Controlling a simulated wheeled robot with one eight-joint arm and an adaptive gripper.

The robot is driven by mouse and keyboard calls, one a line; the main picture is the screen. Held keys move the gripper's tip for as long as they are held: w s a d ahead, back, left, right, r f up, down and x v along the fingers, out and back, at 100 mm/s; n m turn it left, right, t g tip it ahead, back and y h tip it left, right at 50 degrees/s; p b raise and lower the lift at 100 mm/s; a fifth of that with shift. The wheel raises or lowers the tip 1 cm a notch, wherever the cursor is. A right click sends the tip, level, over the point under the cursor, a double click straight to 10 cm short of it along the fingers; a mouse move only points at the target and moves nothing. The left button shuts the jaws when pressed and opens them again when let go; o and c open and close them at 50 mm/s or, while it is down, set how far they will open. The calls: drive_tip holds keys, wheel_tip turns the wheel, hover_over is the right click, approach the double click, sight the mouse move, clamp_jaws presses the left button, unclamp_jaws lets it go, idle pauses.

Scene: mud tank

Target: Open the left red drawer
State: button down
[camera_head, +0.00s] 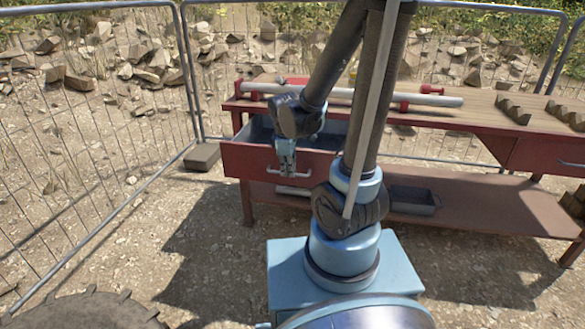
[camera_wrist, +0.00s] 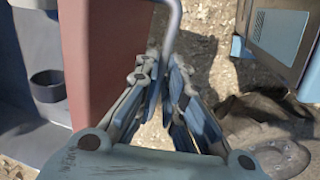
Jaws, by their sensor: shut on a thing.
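The left red drawer (camera_head: 245,162) is under the left end of the workbench top. It is pulled out, and part of its dark grey inside shows. My gripper (camera_head: 287,168) points down at the drawer front and is shut on its pale metal handle (camera_head: 302,172). In the wrist view the red drawer front (camera_wrist: 105,60) stands left of my gripper (camera_wrist: 163,72). The grey handle bar (camera_wrist: 172,25) runs down to the fingertips. My fingers hide part of the handle.
The red workbench has a wooden top (camera_head: 480,107) carrying a long pale pipe with red clamps (camera_head: 415,98). A second red drawer (camera_head: 545,153) is at the right. A grey tray (camera_head: 415,200) sits on the lower shelf (camera_head: 490,205). Wire fence panels (camera_head: 90,110) stand left and behind.

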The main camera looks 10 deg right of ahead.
drive_tip(key=shift+a, duration=0.15)
drive_tip(key=c, duration=1.7)
unclamp_jaws()
drive_tip(key=shift+w, duration=0.1)
drive_tip(key=shift+r, duration=0.1)
drive_tip(key=shift+s+a+r, duration=0.1)
drive_tip(key=shift+s+r, duration=0.25)
drive_tip(key=shift+r, duration=1.55)
drive_tip(key=shift+s+a+r, duration=0.1)
drive_tip(key=shift+s+r, duration=0.25)
drive_tip(key=shift+r, duration=1.6)
drive_tip(key=shift+s+a+r, duration=0.1)
drive_tip(key=shift+s+r, duration=0.25)
drive_tip(key=shift+r, duration=1.55)
drive_tip(key=shift+d, duration=0.15)
